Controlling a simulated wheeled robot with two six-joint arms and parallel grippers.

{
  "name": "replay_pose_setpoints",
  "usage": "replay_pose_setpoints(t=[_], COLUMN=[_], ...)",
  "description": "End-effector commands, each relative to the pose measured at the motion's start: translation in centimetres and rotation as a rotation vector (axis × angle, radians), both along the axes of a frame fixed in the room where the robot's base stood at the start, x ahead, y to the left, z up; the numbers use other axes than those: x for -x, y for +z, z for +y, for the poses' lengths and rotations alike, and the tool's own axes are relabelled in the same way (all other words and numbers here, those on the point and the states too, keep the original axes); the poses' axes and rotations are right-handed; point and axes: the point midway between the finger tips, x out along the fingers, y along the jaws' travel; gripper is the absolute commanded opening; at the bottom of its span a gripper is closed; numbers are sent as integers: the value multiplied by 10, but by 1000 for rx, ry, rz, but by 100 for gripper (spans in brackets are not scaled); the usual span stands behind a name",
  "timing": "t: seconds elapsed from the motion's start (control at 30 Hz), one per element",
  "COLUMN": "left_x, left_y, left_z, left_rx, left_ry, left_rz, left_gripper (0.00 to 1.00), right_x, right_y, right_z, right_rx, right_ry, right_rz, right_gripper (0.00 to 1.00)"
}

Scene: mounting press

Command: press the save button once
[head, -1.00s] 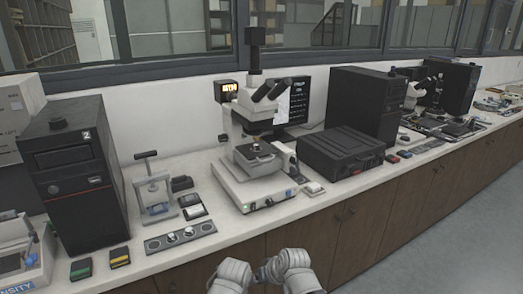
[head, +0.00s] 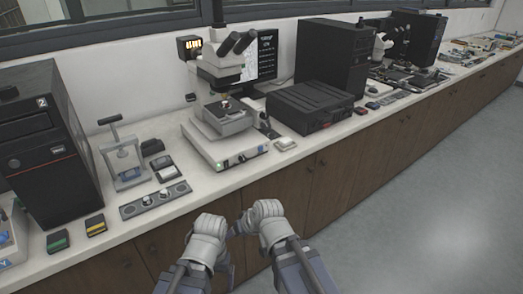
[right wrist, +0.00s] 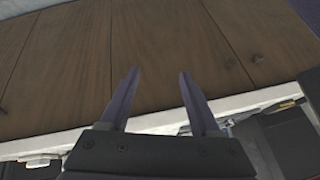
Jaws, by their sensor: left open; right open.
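I cannot make out which control is the save button; no label is readable. A microscope (head: 225,65) stands on the bench, with a grey base (head: 225,143) that has small knobs and a lit green spot on its front. In the right wrist view, the right gripper (right wrist: 158,73) is open and empty before the cabinet fronts.
A panel with knobs (head: 155,199), a small press (head: 122,155) and green and yellow blocks (head: 57,240) are on the left of the bench. A black case (head: 310,106) is right of the microscope. Wooden cabinets (head: 340,160) are below. The floor (head: 440,190) at the right is clear.

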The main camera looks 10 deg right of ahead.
Motion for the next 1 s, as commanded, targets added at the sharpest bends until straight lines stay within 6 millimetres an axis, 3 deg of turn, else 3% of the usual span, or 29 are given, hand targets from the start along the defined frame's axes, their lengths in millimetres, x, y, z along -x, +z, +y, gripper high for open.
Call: replay_pose_setpoints(t=[0.07, 0.53, 1.0], left_x=[0, 0, 0], left_y=[0, 0, 0], left_z=[0, 0, 0], left_rx=[0, 0, 0], left_ry=[0, 0, 0], left_rz=[0, 0, 0], left_gripper=[94, 94, 94], right_x=[0, 0, 0], right_y=[0, 0, 0], right_z=[0, 0, 0], right_rx=[0, 0, 0], right_ry=[0, 0, 0], right_rz=[0, 0, 0], right_gripper=[53, 0, 0])
